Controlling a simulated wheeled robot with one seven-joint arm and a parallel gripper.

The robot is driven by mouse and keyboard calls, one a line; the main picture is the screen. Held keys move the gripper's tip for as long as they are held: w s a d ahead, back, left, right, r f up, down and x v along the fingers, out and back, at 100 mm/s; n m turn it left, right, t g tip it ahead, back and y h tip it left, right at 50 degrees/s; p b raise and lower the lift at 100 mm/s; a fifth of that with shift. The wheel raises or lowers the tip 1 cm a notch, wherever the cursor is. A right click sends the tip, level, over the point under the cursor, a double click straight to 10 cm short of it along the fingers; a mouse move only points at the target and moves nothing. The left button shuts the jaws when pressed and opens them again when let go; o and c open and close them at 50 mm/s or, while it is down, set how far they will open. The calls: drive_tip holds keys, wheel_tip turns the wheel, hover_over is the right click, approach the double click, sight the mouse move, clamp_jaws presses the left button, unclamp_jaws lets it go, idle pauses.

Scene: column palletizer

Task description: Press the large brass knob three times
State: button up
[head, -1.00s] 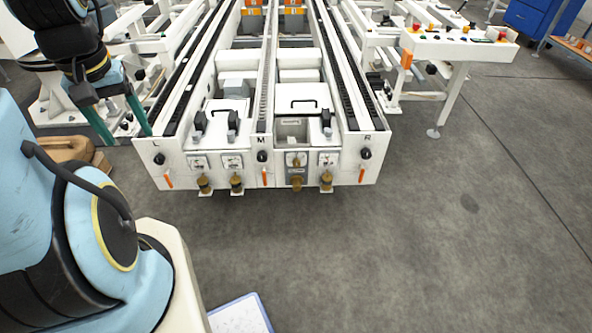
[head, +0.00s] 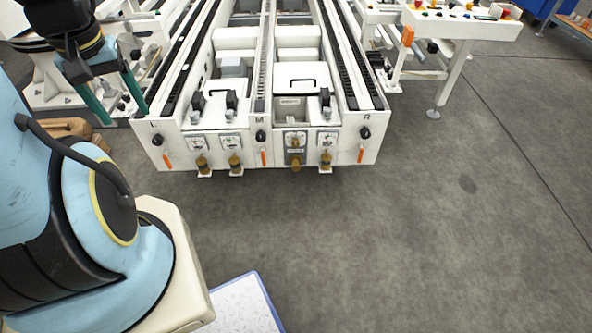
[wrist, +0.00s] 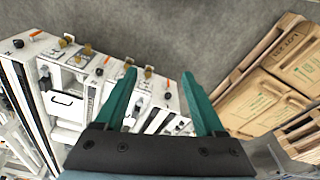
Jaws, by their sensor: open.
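Several brass knobs line the lower edge of the white conveyor's front panel (head: 222,148) in the head view. The one below a grey plate, right of the M mark, looks like the large brass knob (head: 296,163); size differences are hard to judge. Other brass knobs (head: 235,163) sit to its left and right. My gripper (head: 124,114) has two teal fingers, apart and empty, near the panel's left end, well away from that knob. The wrist view shows the open fingers (wrist: 158,74) over the panel, with small brass knobs (wrist: 87,49); which is the large one there is unclear.
Orange levers (head: 361,153) and black knobs (head: 365,132) share the panel. Cardboard boxes (wrist: 292,60) on wood lie right in the wrist view. A button console (head: 455,22) stands at right. A blue-edged white board (head: 243,302) lies below. The floor before the panel is clear.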

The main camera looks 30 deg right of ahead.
clamp_jaws()
idle(0.4)
idle(1.1)
